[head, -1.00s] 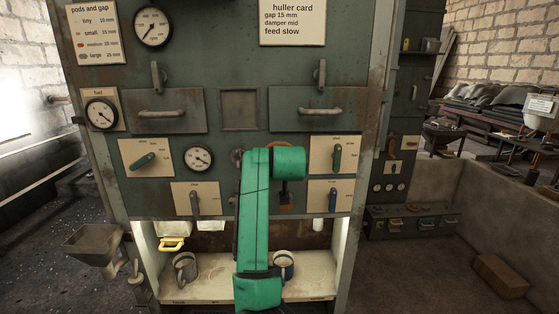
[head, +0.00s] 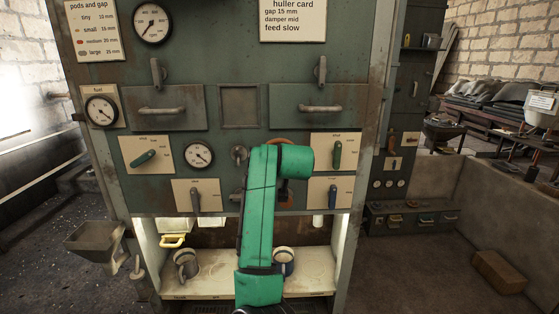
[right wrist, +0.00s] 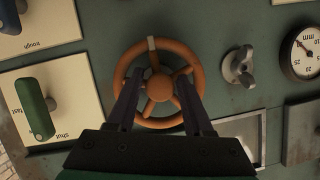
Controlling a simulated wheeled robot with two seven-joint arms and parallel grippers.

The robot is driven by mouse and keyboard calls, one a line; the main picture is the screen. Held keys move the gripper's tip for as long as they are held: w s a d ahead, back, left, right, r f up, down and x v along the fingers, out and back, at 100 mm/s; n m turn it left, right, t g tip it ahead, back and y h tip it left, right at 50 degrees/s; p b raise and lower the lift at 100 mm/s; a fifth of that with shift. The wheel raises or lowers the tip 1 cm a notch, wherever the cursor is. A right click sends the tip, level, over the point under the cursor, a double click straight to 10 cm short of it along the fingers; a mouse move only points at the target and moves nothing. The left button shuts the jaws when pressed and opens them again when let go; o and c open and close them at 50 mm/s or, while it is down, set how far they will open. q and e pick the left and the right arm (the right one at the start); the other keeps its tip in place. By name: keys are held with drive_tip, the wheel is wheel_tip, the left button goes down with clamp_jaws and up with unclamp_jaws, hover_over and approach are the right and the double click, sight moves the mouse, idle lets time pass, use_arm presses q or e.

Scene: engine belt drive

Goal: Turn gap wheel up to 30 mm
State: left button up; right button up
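The orange gap wheel (right wrist: 159,85) is on the panel in the right wrist view, with spokes, a round hub and a pale mark on its rim at the top of the picture. In the head view my green right arm hides most of it. My right gripper (right wrist: 160,80) is open, its two dark fingers reaching over the wheel on either side of the hub. I cannot tell whether they touch the spokes. The gauge marked in mm (right wrist: 303,52) is partly cut off at the right; it also shows in the head view (head: 198,156). My left gripper is not in view.
A grey metal knob (right wrist: 238,67) sits between wheel and gauge. A lever plate with a green handle (right wrist: 35,108) is on the wheel's other side. Below the panel, a lit shelf (head: 215,285) holds mugs. A card (head: 293,20) reads gap 15 mm.

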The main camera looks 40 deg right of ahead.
drive_tip(key=b+v, duration=0.3)
drive_tip(key=v, duration=1.1)
drive_tip(key=shift+s+a, duration=0.15)
drive_tip(key=shift+s, duration=0.15)
